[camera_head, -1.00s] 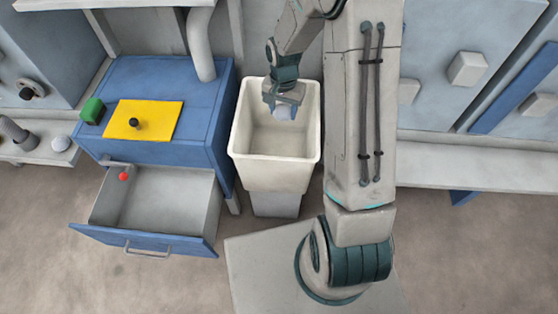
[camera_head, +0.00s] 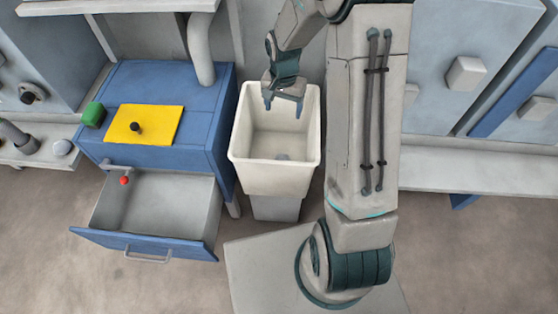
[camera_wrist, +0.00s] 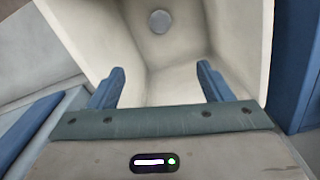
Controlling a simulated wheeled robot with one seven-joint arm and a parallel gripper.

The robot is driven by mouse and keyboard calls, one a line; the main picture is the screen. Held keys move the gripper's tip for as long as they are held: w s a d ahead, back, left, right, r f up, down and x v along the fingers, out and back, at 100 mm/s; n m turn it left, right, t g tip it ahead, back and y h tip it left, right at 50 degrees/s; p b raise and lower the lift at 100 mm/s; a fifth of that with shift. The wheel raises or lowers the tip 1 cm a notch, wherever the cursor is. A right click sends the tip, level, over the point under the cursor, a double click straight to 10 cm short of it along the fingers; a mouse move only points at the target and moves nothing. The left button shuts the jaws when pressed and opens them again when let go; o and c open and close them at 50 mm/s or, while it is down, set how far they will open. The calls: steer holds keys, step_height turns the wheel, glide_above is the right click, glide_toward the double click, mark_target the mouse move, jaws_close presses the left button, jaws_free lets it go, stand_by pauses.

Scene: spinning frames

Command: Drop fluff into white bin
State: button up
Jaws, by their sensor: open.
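The white bin (camera_head: 274,176) stands in the middle of the head view, beside the blue cabinet. My gripper (camera_head: 284,104) is over the bin's far part, pointing down, with its fingers apart and nothing between them. In the wrist view my gripper (camera_wrist: 160,88) also shows open and empty above the bin (camera_wrist: 235,45). A small grey round piece, the fluff (camera_wrist: 160,21), lies on the bin's floor. It shows faintly in the head view as the fluff (camera_head: 282,157) at the bottom.
The blue cabinet (camera_head: 205,105) at left carries a yellow plate (camera_head: 158,122) with a dark knob and a green block (camera_head: 93,114). Its open drawer (camera_head: 180,195) juts out near the bin. A red ball (camera_head: 125,181) shows at the drawer's back left.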

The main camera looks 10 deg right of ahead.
step_height(320, 180, up, 10)
steer(key=p, duration=0.1)
steer(key=shift+r+p, duration=0.15)
steer(key=shift+p, duration=0.2)
steer(key=s+r+n+t+p, duration=0.2)
steer(key=s+r+n+p, duration=0.4)
steer(key=s+r+p, duration=1)
steer(key=s+r, duration=0.4)
steer(key=r, duration=0.5)
steer(key=shift+s+r+t, duration=0.25)
steer(key=shift+s+t, duration=0.1)
steer(key=shift+t, duration=0.05)
steer(key=shift+c, duration=0.3)
